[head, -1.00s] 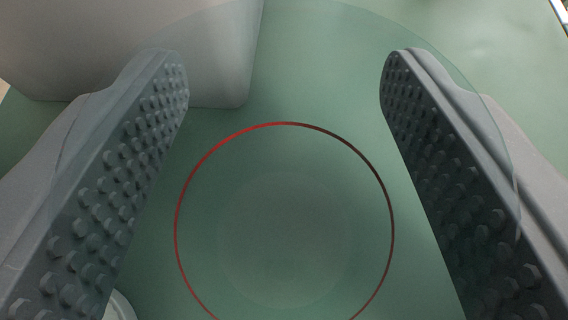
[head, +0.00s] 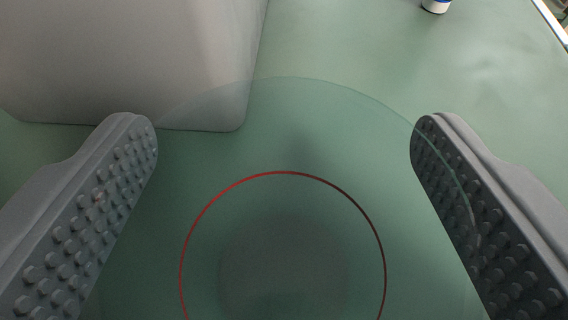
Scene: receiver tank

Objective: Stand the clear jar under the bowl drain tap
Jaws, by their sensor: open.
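The clear jar (head: 285,225) stands on the green surface, seen from above through its open mouth. Its large faint rim reaches across between my fingers, and a thin red ring shows within its outline. My gripper (head: 284,140) is open, with one studded grey finger on each side of the jar. The left finger looks clear of the rim; the right fingertip overlaps the rim's edge in the picture, and I cannot tell if they touch. The bowl drain tap is not identifiable in this view.
A large pale grey block-like body (head: 130,60) stands at the upper left, close behind the jar's rim. A small white and blue object (head: 436,5) is cut off at the top right. The green surface (head: 350,50) between them is clear.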

